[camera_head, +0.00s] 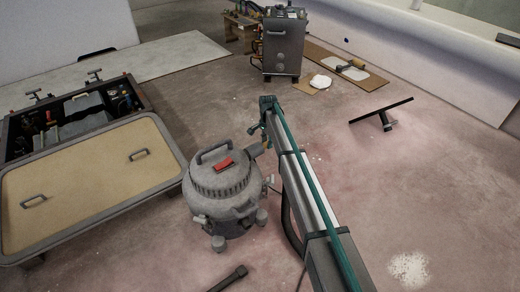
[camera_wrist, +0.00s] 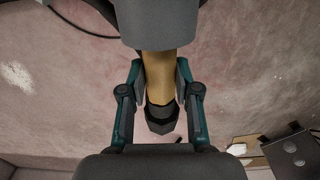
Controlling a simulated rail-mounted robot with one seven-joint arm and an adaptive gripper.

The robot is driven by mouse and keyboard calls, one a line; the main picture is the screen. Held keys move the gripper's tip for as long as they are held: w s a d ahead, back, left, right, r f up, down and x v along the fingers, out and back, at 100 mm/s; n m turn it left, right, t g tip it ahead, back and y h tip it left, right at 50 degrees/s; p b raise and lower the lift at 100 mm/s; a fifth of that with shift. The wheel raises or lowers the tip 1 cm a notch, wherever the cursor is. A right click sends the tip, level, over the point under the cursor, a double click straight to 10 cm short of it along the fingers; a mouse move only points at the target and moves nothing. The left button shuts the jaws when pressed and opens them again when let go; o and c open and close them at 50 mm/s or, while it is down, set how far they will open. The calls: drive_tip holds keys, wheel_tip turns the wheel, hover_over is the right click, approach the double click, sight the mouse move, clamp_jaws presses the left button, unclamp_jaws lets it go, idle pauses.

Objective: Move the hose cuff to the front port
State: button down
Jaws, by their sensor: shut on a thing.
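The hose cuff looks tan with a dark end piece. In the wrist view the tan cuff (camera_wrist: 165,72) sits between the two fingers of my gripper (camera_wrist: 159,68), which is shut on it. Its upper end meets a grey rounded part (camera_wrist: 155,22); whether it is joined to that part I cannot tell. In the head view my gripper (camera_head: 258,132) is at the upper right side of the grey shop vacuum (camera_head: 222,185), with a small tan bit of the cuff (camera_head: 265,147) beside it. The vacuum has a red switch on its lid. I cannot make out the front port clearly.
A grey wheeled cabinet (camera_head: 284,48) stands at the back. A dark squeegee-like tool (camera_head: 382,113) and a dark bar (camera_head: 228,279) lie on the floor.

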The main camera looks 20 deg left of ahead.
drive_tip(key=shift+w, duration=0.25)
drive_tip(key=w+d+p, duration=0.2)
drive_tip(key=w+d, duration=0.1)
drive_tip(key=w, duration=0.2)
drive_tip(key=shift+w+d, duration=0.15)
drive_tip(key=shift+w, duration=0.2)
idle(1.2)
